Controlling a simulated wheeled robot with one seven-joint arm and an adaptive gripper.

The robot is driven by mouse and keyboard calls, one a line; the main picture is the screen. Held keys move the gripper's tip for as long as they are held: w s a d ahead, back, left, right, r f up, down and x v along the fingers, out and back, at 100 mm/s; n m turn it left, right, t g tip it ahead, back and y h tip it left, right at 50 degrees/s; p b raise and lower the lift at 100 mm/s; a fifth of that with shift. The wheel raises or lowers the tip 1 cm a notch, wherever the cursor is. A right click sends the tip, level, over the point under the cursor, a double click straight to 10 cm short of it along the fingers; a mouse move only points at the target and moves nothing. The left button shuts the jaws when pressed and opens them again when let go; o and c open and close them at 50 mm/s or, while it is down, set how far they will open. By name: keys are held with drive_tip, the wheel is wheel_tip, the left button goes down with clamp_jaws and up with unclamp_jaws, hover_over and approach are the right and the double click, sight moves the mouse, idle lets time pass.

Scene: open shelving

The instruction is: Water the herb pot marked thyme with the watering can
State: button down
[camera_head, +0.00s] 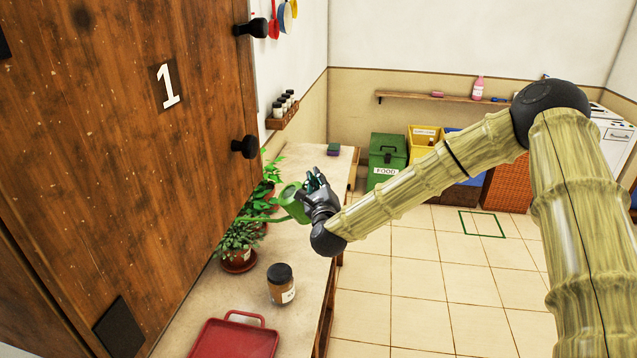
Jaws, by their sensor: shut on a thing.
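My gripper (313,190) is shut on the green watering can (291,203), which it holds above the counter. The can looks tilted, and its spout points left towards the potted herbs, near the top of the nearest plant. No water can be made out. The nearest herb pot (240,262) is reddish-brown, with a small-leaved bushy plant and a pale label too small to read. More leafy herbs (270,172) stand behind it along the cabinet, their pots partly hidden by the can and leaves. I cannot tell which pot is marked thyme.
A dark-lidded jar (281,285) and a red tray (228,340) stand nearer on the counter (308,262). A large wooden cabinet door (130,150) marked 1 closes off the left side. A sponge (333,149) lies at the far end. Tiled floor at right is mostly clear.

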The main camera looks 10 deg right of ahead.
drive_tip(key=shift+a+r+n, duration=0.4)
drive_tip(key=shift+r, duration=0.35)
drive_tip(key=shift+r, duration=0.1)
drive_tip(key=shift+r+p, duration=0.2)
drive_tip(key=shift+p, duration=1.2)
idle(0.9)
drive_tip(key=shift+f+p, duration=0.1)
drive_tip(key=shift+p, duration=0.2)
drive_tip(key=shift+f, duration=0.35)
wheel_tip(320, 180, down, 12)
drive_tip(key=d+m+g+b, duration=0.1)
drive_tip(key=d+m+b, duration=0.1)
drive_tip(key=m+b, duration=0.4)
drive_tip(key=shift+d+m+h, duration=0.2)
drive_tip(key=shift+m+h, duration=0.1)
drive_tip(key=shift+m, duration=0.8)
